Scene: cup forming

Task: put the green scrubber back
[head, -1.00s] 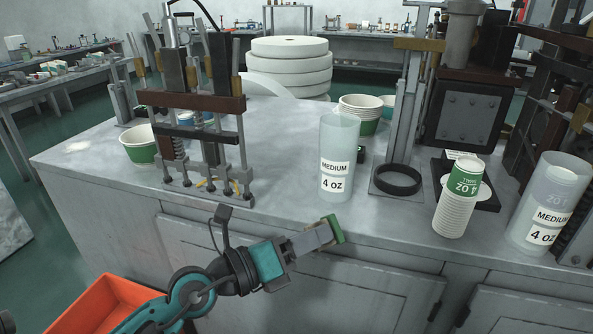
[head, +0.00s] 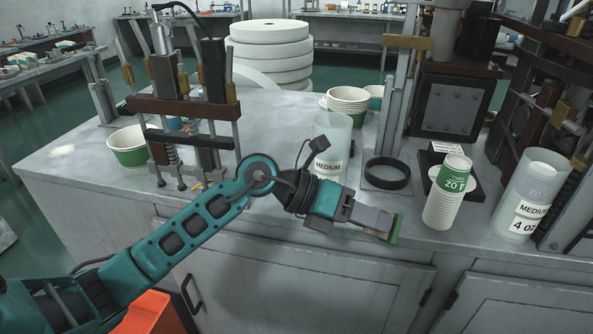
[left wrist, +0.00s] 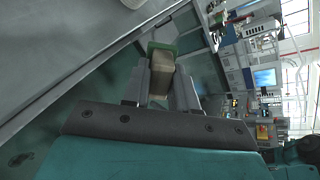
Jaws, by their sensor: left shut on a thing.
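The green scrubber (head: 397,231) has a green pad on its end and shows at the tip of my left gripper (head: 376,221). In the left wrist view the scrubber (left wrist: 161,74) is a beige block with a green pad at its far end, between the two fingers. My left gripper is shut on it and holds it near the front edge of the grey counter (head: 270,130). My forearm partly hides the counter's front. My right gripper is in neither view.
A clear "MEDIUM" tube (head: 333,135) stands just behind my left wrist. A black ring holder (head: 387,173), a stack of paper cups (head: 446,200) and a "4 OZ" tube (head: 530,200) stand to the right. An orange bin (head: 150,315) is at the lower left.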

